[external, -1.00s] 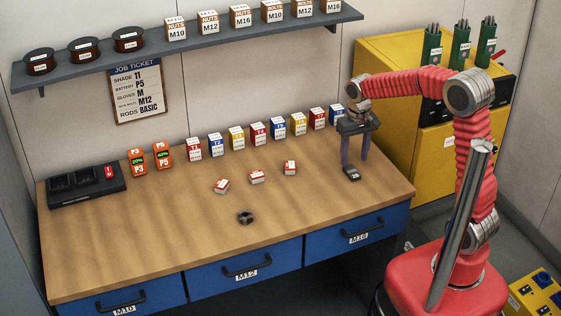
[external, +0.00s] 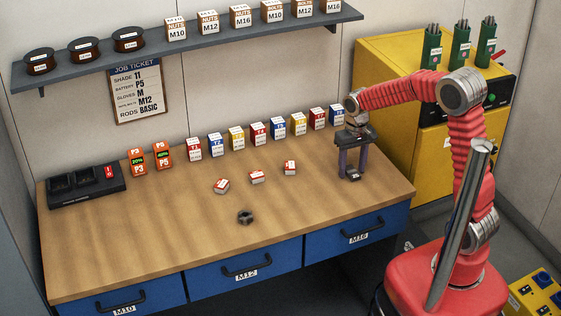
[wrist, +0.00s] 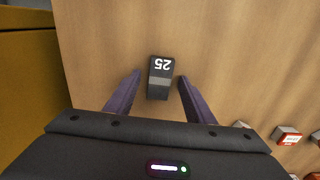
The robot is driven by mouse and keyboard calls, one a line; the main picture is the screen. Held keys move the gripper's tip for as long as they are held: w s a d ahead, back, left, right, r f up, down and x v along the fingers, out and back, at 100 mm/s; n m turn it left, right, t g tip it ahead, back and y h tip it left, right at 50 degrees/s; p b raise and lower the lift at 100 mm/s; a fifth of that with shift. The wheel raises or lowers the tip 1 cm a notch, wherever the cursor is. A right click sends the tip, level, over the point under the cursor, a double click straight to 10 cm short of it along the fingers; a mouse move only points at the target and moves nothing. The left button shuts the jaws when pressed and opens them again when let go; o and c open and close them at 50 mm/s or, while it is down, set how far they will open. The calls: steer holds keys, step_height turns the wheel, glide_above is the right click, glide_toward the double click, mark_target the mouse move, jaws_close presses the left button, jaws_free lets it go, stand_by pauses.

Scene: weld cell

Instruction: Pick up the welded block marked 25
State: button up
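The dark block marked 25 (wrist: 161,78) lies on the wooden bench, between the two finger tips in the wrist view, with a gap on each side. In the external view the block (external: 352,174) shows low between the fingers, near the bench's right end. My gripper (external: 353,173) is open and points down over the block. In the wrist view my gripper (wrist: 158,80) has its purple fingers spread on both sides of the block. I cannot tell how far the tips are above the wood.
Numbered boxes (external: 258,134) stand in a row along the back of the bench, the last one (external: 337,115) close to my wrist. Small red and white boxes (external: 290,168) and a dark nut (external: 245,217) lie to the left. A yellow cabinet (external: 388,75) stands behind on the right.

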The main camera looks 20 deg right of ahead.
mark_target(352, 171)
jaws_close()
stand_by(0.4)
steer(key=shift+r, duration=0.1)
step_height(352, 171, up, 10)
stand_by(0.6)
stand_by(0.4)
